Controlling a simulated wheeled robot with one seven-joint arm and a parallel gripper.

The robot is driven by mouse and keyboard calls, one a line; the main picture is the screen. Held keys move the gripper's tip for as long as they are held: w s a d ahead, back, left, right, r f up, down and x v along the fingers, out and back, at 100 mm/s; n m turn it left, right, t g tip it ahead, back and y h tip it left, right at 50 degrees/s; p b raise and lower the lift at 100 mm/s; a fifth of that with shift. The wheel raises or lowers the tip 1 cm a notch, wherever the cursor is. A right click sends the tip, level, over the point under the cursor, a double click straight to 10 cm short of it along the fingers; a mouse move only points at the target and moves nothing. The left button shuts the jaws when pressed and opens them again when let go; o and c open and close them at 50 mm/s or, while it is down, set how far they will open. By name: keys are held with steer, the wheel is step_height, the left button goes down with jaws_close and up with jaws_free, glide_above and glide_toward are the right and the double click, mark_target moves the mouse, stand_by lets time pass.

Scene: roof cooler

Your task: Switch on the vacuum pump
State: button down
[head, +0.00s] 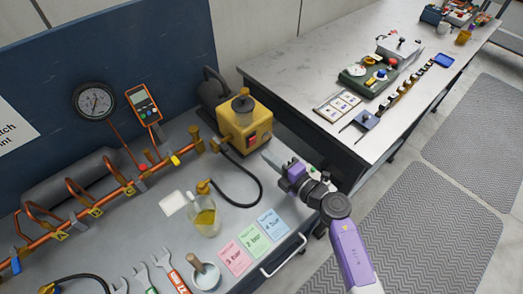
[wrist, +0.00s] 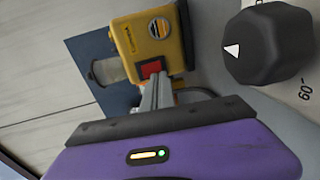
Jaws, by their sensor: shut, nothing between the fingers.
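The yellow vacuum pump (head: 240,120) stands on the bench's right end, with a dark motor body (head: 212,88) behind it. Its red switch (head: 251,141) is on the front face, low down. In the wrist view the pump (wrist: 165,38) lies ahead, and the red switch (wrist: 151,67) shows just beyond the fingertips. My gripper (head: 266,155) is shut and empty, to the right of the pump. In the wrist view its fingers (wrist: 157,82) point at the switch and appear apart from it. I cannot tell which way the switch is set.
A black hose (head: 258,190) loops on the bench beside an oil jug (head: 205,217). Coloured cards (head: 253,238) lie at the front. A second bench (head: 310,70) stands to the right. A large black knob (wrist: 268,45) is close on the right in the wrist view.

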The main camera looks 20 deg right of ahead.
steer(key=shift+v, duration=1.7)
steer(key=shift+d, duration=0.1)
steer(key=s+d+r+m+t+h, duration=0.1)
steer(key=s+r+m+t+h, duration=0.1)
steer(key=s+r+m+t, duration=0.45)
steer(key=s+a+r+m+g+h, duration=0.1)
steer(key=s+m, duration=0.4)
steer(key=s, duration=0.5)
steer(key=s+a+r+m+g+h, duration=0.1)
steer(key=s+r+m+g, duration=0.2)
steer(key=s, duration=0.6)
steer(key=s+a+r+m+g+h, duration=0.1)
steer(key=s+r+m+g, duration=0.1)
steer(key=s+m, duration=0.5)
steer(key=s+g, duration=0.1)
steer(key=s, duration=0.2)
steer(key=shift+s+a+r, duration=0.25)
steer(key=shift+s+a, duration=0.05)
steer(key=shift+s, duration=0.05)
steer(key=shift+g, duration=0.25)
